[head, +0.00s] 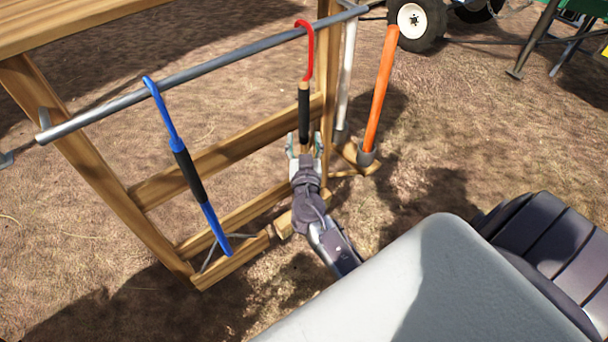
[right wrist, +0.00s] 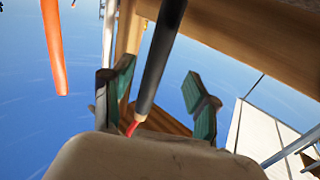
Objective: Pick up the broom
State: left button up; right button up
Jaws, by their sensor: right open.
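No bristles show in either view, so I cannot tell for sure which tool is the broom. A red-hooked tool (head: 304,98) with a black grip hangs from the metal bar, and its lower end is hidden by my right gripper (head: 304,146). In the right wrist view the black shaft (right wrist: 161,60) with a red part below it passes between the two green-padded fingers (right wrist: 162,97). The fingers are apart, open around the shaft. A blue-hooked tool (head: 188,165) with a black grip hangs further left. My left gripper is not in view.
The metal bar (head: 220,68) crosses a wooden frame (head: 90,165). An orange handle (head: 381,85) and a white handle (head: 346,75) stand close to the right of the red tool. A wheeled machine (head: 412,20) stands behind.

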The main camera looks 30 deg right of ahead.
aim_at(304, 125)
jog(key=shift+x, duration=0.9)
jog(key=shift+p+x, duration=0.6)
jog(key=shift+x, duration=2.1)
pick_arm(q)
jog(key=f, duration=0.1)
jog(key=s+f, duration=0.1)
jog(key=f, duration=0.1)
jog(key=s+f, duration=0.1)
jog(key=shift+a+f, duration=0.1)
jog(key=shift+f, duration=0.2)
pick_arm(e)
jog(key=shift+s, duration=0.1)
grip_shut()
jog(key=shift+r, duration=0.1)
